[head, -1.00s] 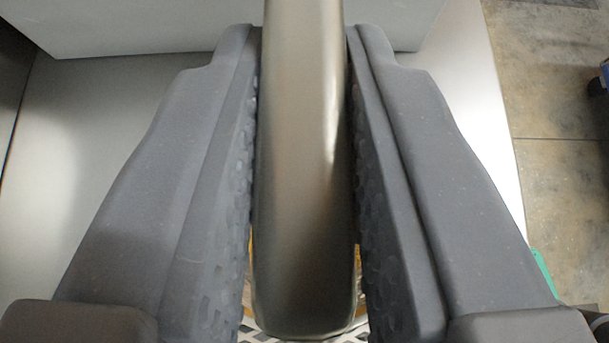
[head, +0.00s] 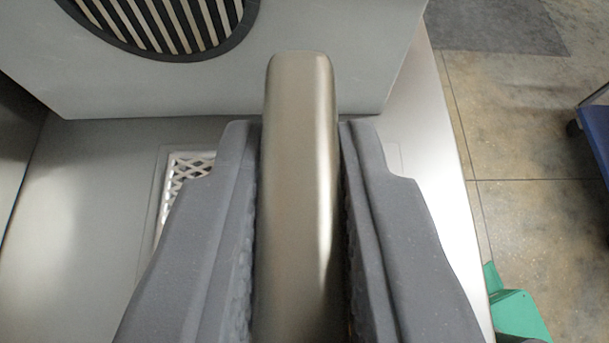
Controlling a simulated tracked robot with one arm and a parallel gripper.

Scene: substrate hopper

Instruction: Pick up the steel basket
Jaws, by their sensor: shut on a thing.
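My gripper (head: 300,150) fills the lower middle of the head view, its two dark grey fingers pointing away from me. It is shut on a smooth, brushed metal bar with a rounded far end, which I take to be the handle of the steel basket (head: 300,110). The bar lies between both finger pads and sticks out past the fingertips. The rest of the basket is out of view or hidden behind the fingers and bar.
A grey housing with a round striped grille (head: 165,20) stands at the back. Below lies a pale metal surface (head: 85,220) with a white lattice panel (head: 180,180) set in it. At right are concrete floor (head: 515,130), a green object (head: 515,315) and a blue cart (head: 597,130).

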